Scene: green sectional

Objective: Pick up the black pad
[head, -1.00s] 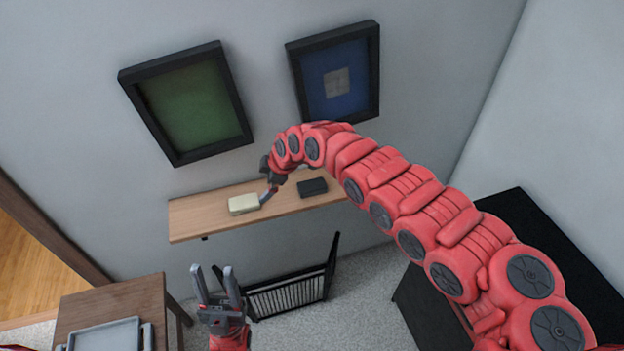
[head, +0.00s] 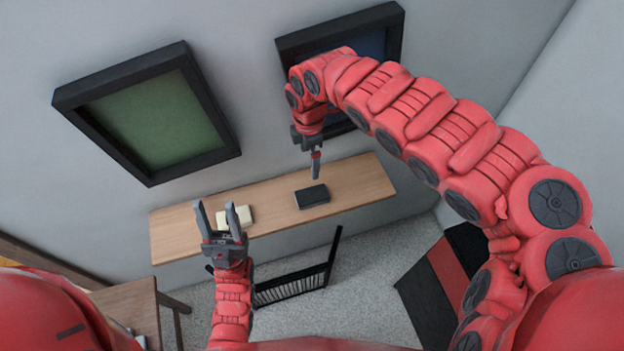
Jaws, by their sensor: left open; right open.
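The black pad (head: 312,196) lies flat on the wooden wall shelf (head: 273,211), right of the shelf's middle. My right gripper (head: 316,166) points down just above and behind the pad, apart from it as far as I can see. It is seen edge-on, with no object visible in it. My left gripper (head: 222,212) points up toward the shelf, fingers spread and empty. It overlaps the cream block in the picture.
A cream block (head: 238,216) lies on the shelf left of the pad. Two framed pictures hang above, a green one (head: 160,120) and a blue one (head: 372,46) partly behind my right arm. A black rack (head: 290,288) stands below. A wooden table (head: 130,305) is at lower left.

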